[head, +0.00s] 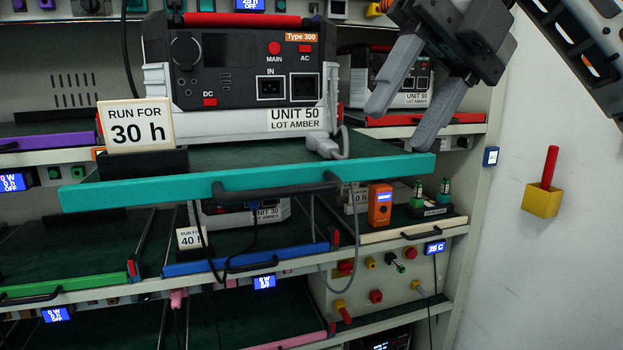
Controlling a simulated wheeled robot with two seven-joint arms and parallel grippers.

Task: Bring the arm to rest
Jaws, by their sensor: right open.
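My right gripper (418,95) shows at the upper right, its two grey fingers apart and pointing down and left. It is empty and appears just in front of the right side of a rack shelf. My right arm comes in from the upper right corner. My left gripper is not in view.
A power unit marked UNIT 50 (240,75) stands on a pulled-out teal-fronted tray (250,183). A "RUN FOR 30 h" sign (136,125) and a grey plug (324,146) are on it. Lower trays hold other units. The white wall (555,270) at right is mostly clear.

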